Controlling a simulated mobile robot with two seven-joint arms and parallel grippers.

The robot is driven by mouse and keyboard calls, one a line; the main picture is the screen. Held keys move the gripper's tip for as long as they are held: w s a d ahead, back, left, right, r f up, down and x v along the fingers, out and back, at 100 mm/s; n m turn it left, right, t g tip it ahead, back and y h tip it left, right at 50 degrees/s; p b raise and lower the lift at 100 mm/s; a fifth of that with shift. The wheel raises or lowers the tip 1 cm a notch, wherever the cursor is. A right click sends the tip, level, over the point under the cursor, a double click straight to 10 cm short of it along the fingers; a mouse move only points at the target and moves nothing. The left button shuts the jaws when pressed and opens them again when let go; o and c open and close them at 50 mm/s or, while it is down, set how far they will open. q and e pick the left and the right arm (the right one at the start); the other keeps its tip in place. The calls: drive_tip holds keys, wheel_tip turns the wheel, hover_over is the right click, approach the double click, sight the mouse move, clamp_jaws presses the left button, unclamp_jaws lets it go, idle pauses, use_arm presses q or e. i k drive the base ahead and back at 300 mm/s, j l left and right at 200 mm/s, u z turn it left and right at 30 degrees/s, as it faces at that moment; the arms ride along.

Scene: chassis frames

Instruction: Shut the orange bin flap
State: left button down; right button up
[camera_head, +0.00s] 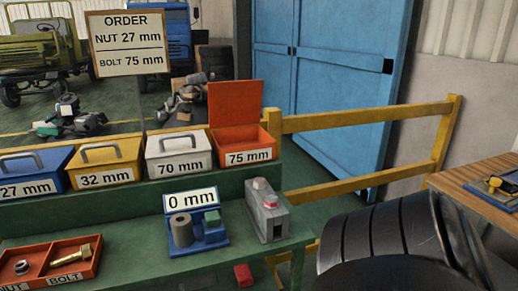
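The orange bin (240,142), labelled 75 mm, stands at the right end of a row of bins on the green shelf. Its orange flap (236,103) stands upright at the back, so the bin is open. What lies inside the bin cannot be made out. No gripper fingers show in the head view, so neither gripper can be placed relative to the flap.
Blue (32,174), yellow (104,163) and white (178,155) bins look closed. A gauge reading 0 mm (198,230), a grey block (267,213) and a red nut-and-bolt tray (48,264) stand in front. A yellow rail (365,115) runs right. Dark rounded shapes hide the lower right.

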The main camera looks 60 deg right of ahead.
sight(235, 103)
drive_tip(key=z, duration=1.95)
